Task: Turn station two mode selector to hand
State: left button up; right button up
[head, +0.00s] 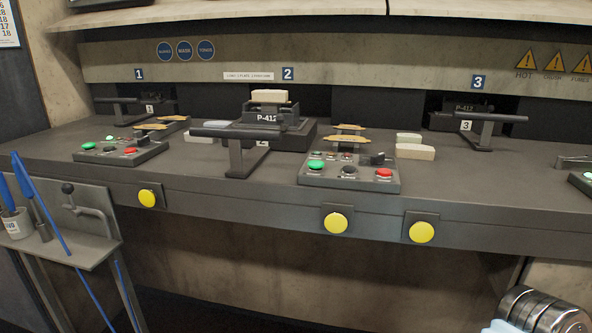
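The station two sign (287,73) hangs on the back wall above the middle press (273,118). A grey control panel (310,181) sits on the bench just right of that press. It carries a green button (316,165), a red button (384,174), a round black control (348,170) between them and a raised black knob (377,158) at its back right. Which of these black controls is the mode selector, and where it points, is too small to tell. Neither of my grippers is in view.
Another control panel (92,156) stands at station one, and part of one shows at the right edge. Yellow buttons (336,223) line the bench front. Handle bars (226,132) stick out over the bench. A side shelf (92,252) with blue-handled tools stands at left.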

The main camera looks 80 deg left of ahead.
aim_at(379, 159)
jog(key=u, duration=2.6)
